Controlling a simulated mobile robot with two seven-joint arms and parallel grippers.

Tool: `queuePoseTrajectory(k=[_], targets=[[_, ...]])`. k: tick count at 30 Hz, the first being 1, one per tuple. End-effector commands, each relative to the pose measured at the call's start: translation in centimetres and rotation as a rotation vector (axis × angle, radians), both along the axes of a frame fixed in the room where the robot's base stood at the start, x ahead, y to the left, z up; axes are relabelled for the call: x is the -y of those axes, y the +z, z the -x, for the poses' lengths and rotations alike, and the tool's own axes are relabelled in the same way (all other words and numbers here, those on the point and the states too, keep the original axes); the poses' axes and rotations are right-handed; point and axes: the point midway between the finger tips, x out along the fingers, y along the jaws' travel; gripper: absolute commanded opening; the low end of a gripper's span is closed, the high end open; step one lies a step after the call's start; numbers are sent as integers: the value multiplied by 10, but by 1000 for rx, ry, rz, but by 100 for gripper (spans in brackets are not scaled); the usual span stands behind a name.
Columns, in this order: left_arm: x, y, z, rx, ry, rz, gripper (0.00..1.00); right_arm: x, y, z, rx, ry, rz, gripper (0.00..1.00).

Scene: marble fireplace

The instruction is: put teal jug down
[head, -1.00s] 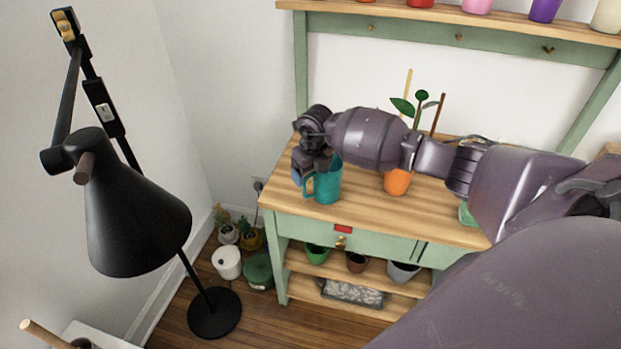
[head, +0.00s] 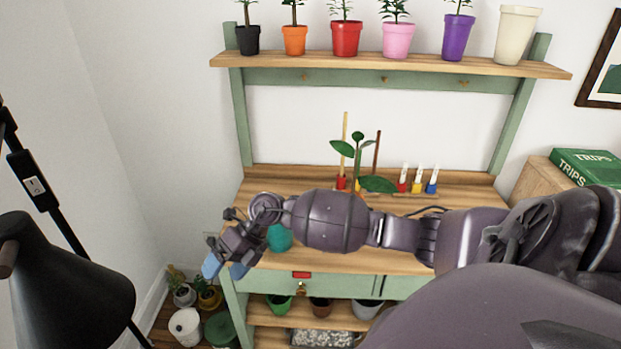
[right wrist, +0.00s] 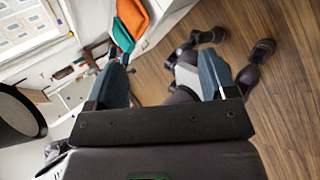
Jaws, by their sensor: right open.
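The teal jug (head: 279,238) stands on the wooden top of the green potting bench (head: 405,262), near its front left part. My right wrist and forearm hide most of it, including its handle. My right gripper (head: 225,268) is open and empty, left of the jug and out past the bench's front left corner. Its blue fingers point down and are apart from the jug. In the right wrist view the open fingers (right wrist: 163,82) have nothing between them. My left gripper is not in view.
A green plant (head: 357,150) and small coloured tools stand behind my forearm. Potted plants line the upper shelf (head: 390,65). A black lamp (head: 65,285) stands at the left. Pots sit on the floor and lower shelf. Wooden floor (right wrist: 285,110) shows in the right wrist view.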

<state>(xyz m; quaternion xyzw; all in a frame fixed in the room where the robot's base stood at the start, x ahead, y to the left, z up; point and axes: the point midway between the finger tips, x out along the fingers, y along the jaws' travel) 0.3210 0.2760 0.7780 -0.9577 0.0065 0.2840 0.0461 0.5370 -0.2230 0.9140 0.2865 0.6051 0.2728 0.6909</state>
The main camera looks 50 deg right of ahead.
Motion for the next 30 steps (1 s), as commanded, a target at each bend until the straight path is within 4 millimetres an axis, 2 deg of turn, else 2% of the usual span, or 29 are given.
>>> queuePoseTrajectory(k=[1, 3, 6, 8, 13, 17, 21, 24, 27, 30], targets=[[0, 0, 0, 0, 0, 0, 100, -22, -3, 15, -16, -47, -150, 78], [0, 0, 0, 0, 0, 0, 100, -43, 0, 27, -32, -135, -346, 78], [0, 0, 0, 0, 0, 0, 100, -58, 8, 39, -66, -305, -605, 78], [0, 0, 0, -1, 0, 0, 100, -60, 11, 45, -94, -428, -743, 78], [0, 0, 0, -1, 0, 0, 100, -36, 3, 59, -204, -846, -1063, 78], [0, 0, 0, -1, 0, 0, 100, -3, -24, 81, -328, -1214, -1225, 78], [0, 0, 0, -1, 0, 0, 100, 31, -68, 123, -505, -1615, -1315, 78], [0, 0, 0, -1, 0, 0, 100, 45, -97, 158, -641, -1854, -1331, 78], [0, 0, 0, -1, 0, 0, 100, 52, -118, 188, -759, -2022, -1324, 78], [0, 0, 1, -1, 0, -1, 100, 54, -130, 208, -838, -2120, -1313, 78]])
